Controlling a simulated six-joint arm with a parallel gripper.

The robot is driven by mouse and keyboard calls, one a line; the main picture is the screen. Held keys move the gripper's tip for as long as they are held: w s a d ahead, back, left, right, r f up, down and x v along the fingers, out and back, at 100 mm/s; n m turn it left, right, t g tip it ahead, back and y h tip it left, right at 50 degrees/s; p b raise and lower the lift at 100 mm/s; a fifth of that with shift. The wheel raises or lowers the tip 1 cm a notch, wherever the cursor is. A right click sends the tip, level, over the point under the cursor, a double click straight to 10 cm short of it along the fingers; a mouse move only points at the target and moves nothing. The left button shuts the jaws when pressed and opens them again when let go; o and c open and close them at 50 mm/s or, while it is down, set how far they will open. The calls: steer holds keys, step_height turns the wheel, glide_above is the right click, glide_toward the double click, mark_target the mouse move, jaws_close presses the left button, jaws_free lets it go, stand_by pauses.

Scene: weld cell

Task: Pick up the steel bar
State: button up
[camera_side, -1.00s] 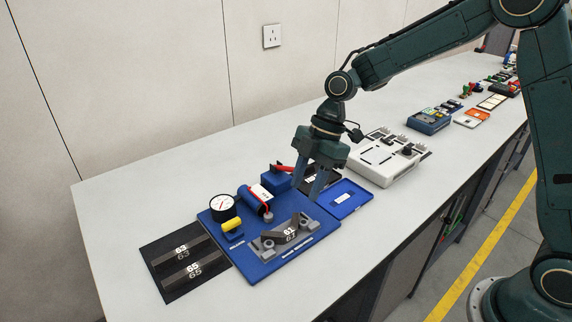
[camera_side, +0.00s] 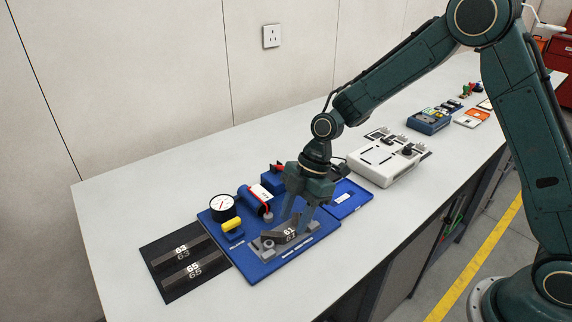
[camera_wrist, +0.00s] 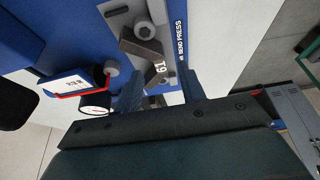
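A dark steel bar marked 61 (camera_side: 287,236) lies in the grey fixture of the blue bend press (camera_side: 262,272) in the side view. It looks bent in the middle. In the wrist view the bar (camera_wrist: 142,52) shows near the top, with its numbered end toward my fingers. My gripper (camera_side: 293,223) is above the right part of the bar, fingers pointing down. In the wrist view my gripper (camera_wrist: 160,85) has its two fingers apart, one on each side of the bar's numbered end. I cannot tell whether either finger touches it.
Two more bars, 63 (camera_side: 178,253) and 65 (camera_side: 190,272), lie on a black mat at the left. A dial gauge (camera_side: 222,207), a blue cylinder (camera_side: 251,202) and a yellow part (camera_side: 231,225) stand close behind the bar. A white fixture (camera_side: 384,160) is farther right.

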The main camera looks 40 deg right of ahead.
mark_target(289, 230)
steer(key=shift+x, duration=1.7)
steer(key=shift+r, duration=0.1)
jaws_close()
